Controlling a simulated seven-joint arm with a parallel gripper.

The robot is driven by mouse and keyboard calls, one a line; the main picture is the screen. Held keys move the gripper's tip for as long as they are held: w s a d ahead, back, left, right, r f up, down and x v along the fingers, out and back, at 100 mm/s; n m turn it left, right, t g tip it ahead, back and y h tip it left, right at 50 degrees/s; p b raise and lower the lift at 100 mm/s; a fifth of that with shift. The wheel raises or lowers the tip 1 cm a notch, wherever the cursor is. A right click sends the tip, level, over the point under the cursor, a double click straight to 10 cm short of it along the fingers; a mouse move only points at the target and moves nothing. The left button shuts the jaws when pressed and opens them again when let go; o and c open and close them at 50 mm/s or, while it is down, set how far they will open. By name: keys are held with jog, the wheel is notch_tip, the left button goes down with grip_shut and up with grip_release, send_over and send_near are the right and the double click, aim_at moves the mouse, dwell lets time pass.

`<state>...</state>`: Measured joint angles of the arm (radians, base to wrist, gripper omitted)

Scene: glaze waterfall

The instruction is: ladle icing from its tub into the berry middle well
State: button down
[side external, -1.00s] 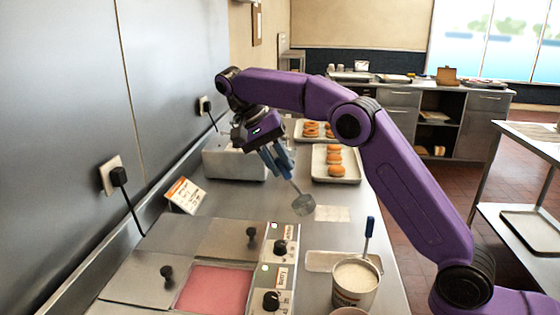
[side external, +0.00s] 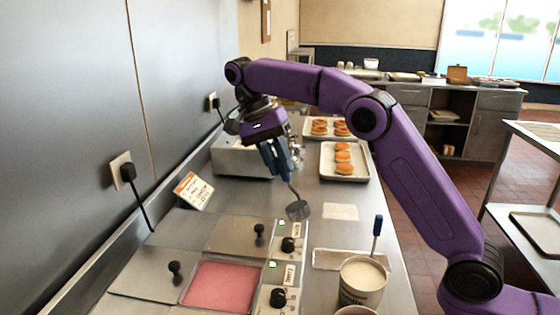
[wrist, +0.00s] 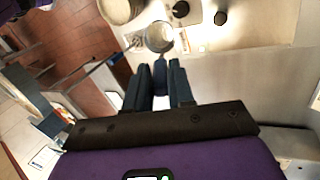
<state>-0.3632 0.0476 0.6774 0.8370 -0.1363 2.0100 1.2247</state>
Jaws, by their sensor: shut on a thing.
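My gripper (side external: 280,165) is shut on the handle of a grey ladle (side external: 298,210). The ladle hangs tilted, its bowl low, above the counter beyond the well unit. In the wrist view its bowl (wrist: 160,36) shows ahead of the fingers (wrist: 158,88); I cannot tell what is in it. The berry well (side external: 222,287), open with a flat pink surface, is nearer the camera, below and left of the ladle.
Steel lids with black knobs (side external: 140,275) (side external: 240,236) lie beside and behind the pink well. Control knobs (side external: 278,297) line the unit's right side. A sign card (side external: 193,191), a steel box (side external: 235,160) and a doughnut tray (side external: 345,174) stand farther back.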

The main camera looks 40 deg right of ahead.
jog(key=shift+w+a+r+m+y, duration=0.1)
jog(key=shift+a+r+m+y, duration=0.1)
jog(key=shift+a+m, duration=0.3)
jog(key=shift+a+r+m+y, duration=0.1)
jog(key=shift+a+m+y, duration=0.1)
jog(key=shift+a, duration=0.5)
jog(key=shift+a+t, duration=0.3)
jog(key=shift+a, duration=0.1)
jog(key=s+a+r+m+t+y, duration=0.1)
jog(key=s+a+r+m, duration=0.1)
jog(key=a, duration=0.4)
jog(key=s+a+r+m+t+y, duration=0.1)
jog(key=s+a+r+m+t, duration=0.1)
jog(key=a, duration=0.5)
notch_tip(320, 180, up, 2)
jog(key=shift+s+a+m, duration=0.2)
jog(key=shift+m, duration=0.3)
